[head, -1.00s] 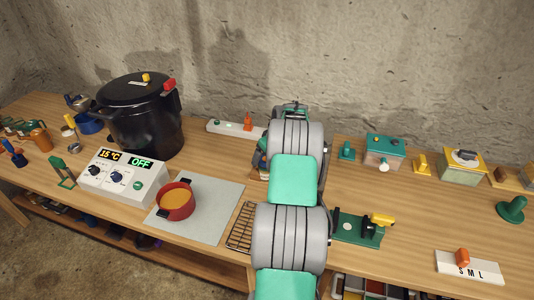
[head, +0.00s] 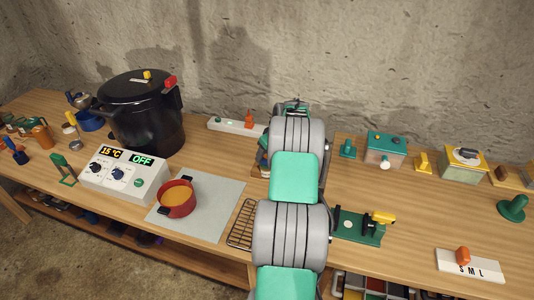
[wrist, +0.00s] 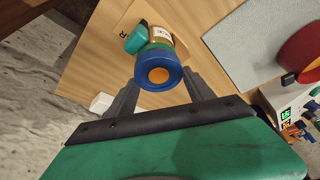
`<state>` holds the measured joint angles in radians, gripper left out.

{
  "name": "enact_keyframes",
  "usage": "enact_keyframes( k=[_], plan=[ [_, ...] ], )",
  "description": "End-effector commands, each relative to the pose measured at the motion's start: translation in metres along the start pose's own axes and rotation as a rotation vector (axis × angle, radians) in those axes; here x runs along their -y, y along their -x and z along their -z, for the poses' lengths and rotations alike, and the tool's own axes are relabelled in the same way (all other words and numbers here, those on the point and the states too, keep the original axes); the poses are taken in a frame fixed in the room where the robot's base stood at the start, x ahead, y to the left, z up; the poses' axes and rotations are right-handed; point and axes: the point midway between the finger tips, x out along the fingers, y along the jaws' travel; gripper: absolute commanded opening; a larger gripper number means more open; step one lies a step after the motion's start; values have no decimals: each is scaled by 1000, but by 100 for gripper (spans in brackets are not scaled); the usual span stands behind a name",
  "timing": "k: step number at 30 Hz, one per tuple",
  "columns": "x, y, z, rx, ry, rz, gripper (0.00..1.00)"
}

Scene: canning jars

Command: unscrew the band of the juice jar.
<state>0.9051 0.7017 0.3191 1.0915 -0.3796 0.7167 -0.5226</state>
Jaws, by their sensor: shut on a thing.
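In the wrist view, a blue round band (wrist: 141,72) with an orange centre (wrist: 159,76) faces the camera. A jar body with a pale label (wrist: 158,34) shows behind it, and a green block (wrist: 136,39) sits against the jar's side. My gripper (wrist: 160,81) has one dark finger on each side of the band and is shut on it. I cannot tell whether the band is loose on the jar. In the head view my arm hides the gripper and most of the jar.
In the head view, a black canner (head: 143,125), a control box (head: 125,177) and a red pot (head: 177,200) on a grey mat (head: 222,208) stand to the left. A wire rack (head: 241,225) lies beside my arm. A green fixture (head: 352,228) is on the right.

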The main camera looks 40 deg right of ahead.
Motion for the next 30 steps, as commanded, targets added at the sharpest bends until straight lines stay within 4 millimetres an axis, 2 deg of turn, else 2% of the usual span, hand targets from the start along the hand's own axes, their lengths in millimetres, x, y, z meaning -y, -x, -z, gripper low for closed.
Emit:
enact_keyframes(
  k=[2,12,17,30],
  plan=[
    [0,0,0,0,0,0,41],
    [0,0,0,0,0,0,13],
    [-1,-3,-2,0,87,36,12],
    [0,13,6,-1,81,33,12]
  ],
)
